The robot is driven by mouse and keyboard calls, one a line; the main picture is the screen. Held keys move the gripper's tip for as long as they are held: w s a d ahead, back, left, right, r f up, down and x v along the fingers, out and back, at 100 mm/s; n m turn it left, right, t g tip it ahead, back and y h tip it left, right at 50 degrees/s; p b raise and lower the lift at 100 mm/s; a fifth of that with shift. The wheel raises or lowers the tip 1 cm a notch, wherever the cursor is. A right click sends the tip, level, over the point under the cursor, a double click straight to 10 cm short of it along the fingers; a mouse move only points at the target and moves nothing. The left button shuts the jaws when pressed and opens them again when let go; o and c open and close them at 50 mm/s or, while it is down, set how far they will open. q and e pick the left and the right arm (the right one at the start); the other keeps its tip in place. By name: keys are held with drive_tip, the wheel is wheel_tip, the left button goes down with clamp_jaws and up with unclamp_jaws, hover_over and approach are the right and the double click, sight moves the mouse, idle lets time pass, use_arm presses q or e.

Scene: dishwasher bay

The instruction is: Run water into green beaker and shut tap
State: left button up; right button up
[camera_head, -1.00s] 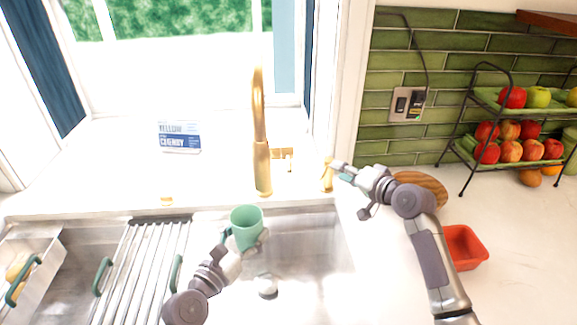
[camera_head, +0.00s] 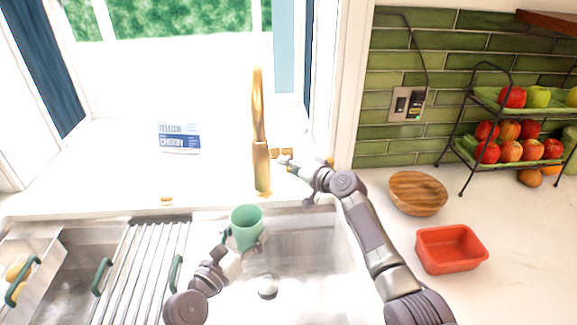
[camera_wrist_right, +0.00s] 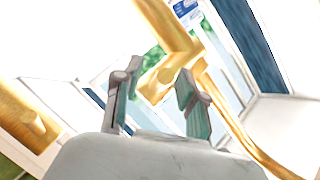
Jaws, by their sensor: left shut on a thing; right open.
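The green beaker (camera_head: 246,227) is upright over the sink, a little in front of and left of the gold tap's (camera_head: 260,130) base. My left gripper (camera_head: 240,248) is shut on the beaker. My right gripper (camera_head: 283,163) is open beside the tap handle (camera_head: 283,152). In the right wrist view the open fingers (camera_wrist_right: 155,95) point toward the gold handle (camera_wrist_right: 165,72), which shows between and beyond them. I cannot tell whether they touch it. No water stream is visible. The inside of the beaker is too small to read.
The sink (camera_head: 310,245) has a drying rack (camera_head: 145,265) on its left. A gold dispenser (camera_head: 328,161) stands partly hidden behind my right arm. A wooden bowl (camera_head: 417,193), a red tub (camera_head: 450,250) and a fruit stand (camera_head: 470,130) occupy the right counter. A sign (camera_head: 180,138) stands on the sill.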

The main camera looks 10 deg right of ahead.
drive_tip(key=shift+w+a+f, duration=0.1)
drive_tip(key=shift+w+a, duration=0.1)
clamp_jaws()
idle(0.4)
